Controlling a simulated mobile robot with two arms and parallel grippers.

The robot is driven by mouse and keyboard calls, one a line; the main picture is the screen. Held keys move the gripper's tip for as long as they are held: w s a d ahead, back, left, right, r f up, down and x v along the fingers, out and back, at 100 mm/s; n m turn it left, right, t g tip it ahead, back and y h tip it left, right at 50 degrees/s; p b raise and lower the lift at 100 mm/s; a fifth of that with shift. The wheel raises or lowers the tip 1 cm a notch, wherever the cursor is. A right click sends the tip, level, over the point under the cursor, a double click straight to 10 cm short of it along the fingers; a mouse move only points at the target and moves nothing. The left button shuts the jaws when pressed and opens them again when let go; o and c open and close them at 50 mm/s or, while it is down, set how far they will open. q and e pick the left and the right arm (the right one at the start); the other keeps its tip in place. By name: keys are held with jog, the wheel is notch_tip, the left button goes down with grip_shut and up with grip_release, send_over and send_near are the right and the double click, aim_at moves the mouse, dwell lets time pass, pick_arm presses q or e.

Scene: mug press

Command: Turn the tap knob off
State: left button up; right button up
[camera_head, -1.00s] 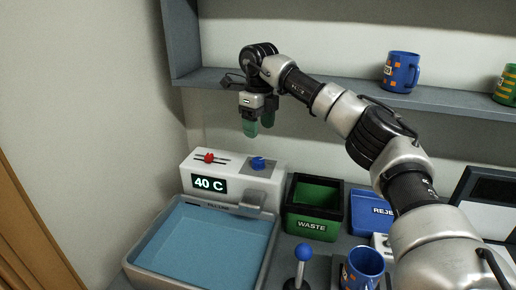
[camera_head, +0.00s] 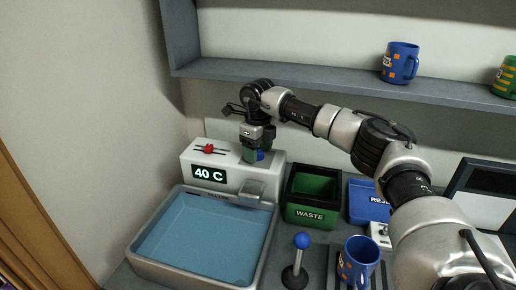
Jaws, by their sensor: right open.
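The white tap unit (camera_head: 228,165) stands behind the basin and its display reads 40 C. A red knob (camera_head: 208,148) sits on its top left. A blue knob (camera_head: 260,155) sits on its top right, partly hidden by my right gripper. The basin (camera_head: 190,262) below the spout (camera_head: 253,190) holds blue water. My left gripper is not in view.
A green waste bin (camera_head: 310,213) and a blue reject bin (camera_head: 360,200) stand right of the tap. A blue-topped lever (camera_head: 301,241) and a blue mug (camera_head: 345,268) are in front. A shelf (camera_head: 330,84) with another blue mug (camera_head: 400,62) runs above my arm.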

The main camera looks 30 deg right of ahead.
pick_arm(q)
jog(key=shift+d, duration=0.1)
pick_arm(e)
jog(key=c, duration=0.9)
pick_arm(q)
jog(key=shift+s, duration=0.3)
pick_arm(e)
jog(key=shift+n, duration=0.4)
jog(key=n+p, duration=0.1)
jog(key=n, duration=0.2)
jog(key=shift+w+r+n, duration=0.1)
jog(key=shift+n, duration=0.2)
jog(key=n, duration=0.5)
jog(key=shift+d, duration=0.1)
jog(key=n, duration=0.6)
jog(key=shift+w+p, duration=0.1)
jog(key=shift+p, duration=0.25)
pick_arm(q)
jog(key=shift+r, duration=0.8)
pick_arm(e)
jog(key=shift+n, duration=2.2)
